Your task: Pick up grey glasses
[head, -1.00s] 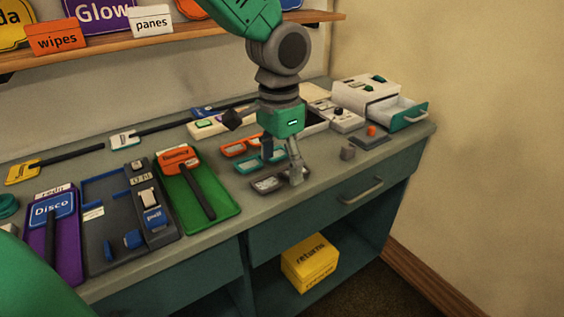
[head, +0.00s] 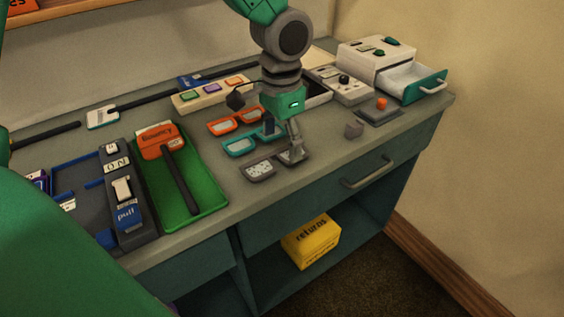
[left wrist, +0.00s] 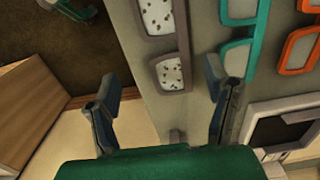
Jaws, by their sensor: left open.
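The grey glasses (head: 274,168) lie on the counter near its front edge, with speckled pale lenses. In the left wrist view the grey glasses (left wrist: 165,46) run between my two spread fingers, nearly up to the level of the fingertips. My left gripper (head: 284,142) is open over the right end of the glasses, and one finger hides part of that end. The left wrist view shows its fingers (left wrist: 160,82) apart with nothing held. Whether a finger touches the frame I cannot tell.
Teal glasses (head: 240,147) and orange glasses (head: 222,127) lie just behind the grey ones. A green tray (head: 207,187) with an orange sign is to the left.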

